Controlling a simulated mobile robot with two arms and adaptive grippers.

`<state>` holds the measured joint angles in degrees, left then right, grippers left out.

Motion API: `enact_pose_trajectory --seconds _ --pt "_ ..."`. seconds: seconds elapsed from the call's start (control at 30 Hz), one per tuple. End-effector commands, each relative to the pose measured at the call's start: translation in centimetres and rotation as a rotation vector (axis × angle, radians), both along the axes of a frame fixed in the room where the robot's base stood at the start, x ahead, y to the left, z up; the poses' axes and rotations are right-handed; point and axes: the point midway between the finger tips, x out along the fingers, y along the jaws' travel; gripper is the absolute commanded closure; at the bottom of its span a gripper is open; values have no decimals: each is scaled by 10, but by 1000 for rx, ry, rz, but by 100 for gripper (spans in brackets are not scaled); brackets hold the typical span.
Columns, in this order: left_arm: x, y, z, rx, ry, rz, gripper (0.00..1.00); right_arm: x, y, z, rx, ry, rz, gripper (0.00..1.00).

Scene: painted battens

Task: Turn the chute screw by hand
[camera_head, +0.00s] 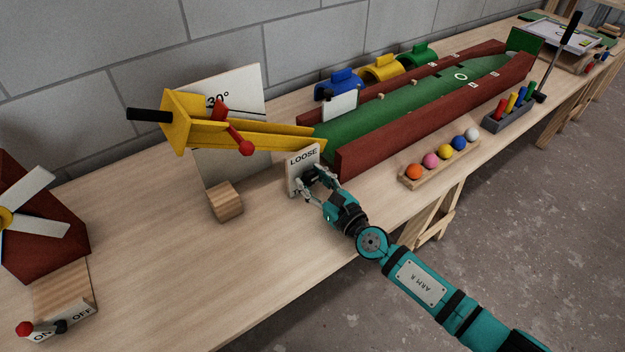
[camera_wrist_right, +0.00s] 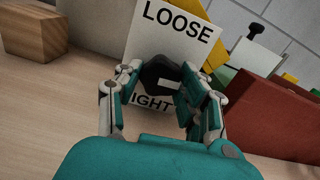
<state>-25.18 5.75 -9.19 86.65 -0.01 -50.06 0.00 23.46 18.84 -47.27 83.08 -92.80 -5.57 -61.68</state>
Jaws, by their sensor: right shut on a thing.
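The chute screw is a black knob (camera_wrist_right: 160,72) with a short white mark, in front of a white plate (camera_head: 303,158). The plate reads LOOSE at its top; its lower word is partly covered, with "IGHT" showing in the right wrist view. My right gripper (camera_head: 314,181) is shut on the knob, one finger on each side of it. In the head view the gripper hides most of the knob. The yellow chute (camera_head: 235,131) slopes down to the right behind the plate, before a board marked 30°. My left gripper is not in view.
A red-walled green lane (camera_head: 390,118) lies right of the plate, close to my right gripper. A rack of coloured balls (camera_head: 440,160) stands near the front edge. A wooden block (camera_head: 225,202) sits to the left.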

Motion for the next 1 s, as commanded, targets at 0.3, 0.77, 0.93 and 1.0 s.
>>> enact_pose_trajectory --seconds 0.3,0.77,0.93,1.0 --pt "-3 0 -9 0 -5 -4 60 1 -1 2 -245 -180 -1 93" --pt "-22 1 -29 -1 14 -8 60 1 -1 2 -538 -392 -1 93" --pt "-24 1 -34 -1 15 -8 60 1 -1 2 -598 -437 0 93" --pt "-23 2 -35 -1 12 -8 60 1 -1 2 -616 -450 0 93"
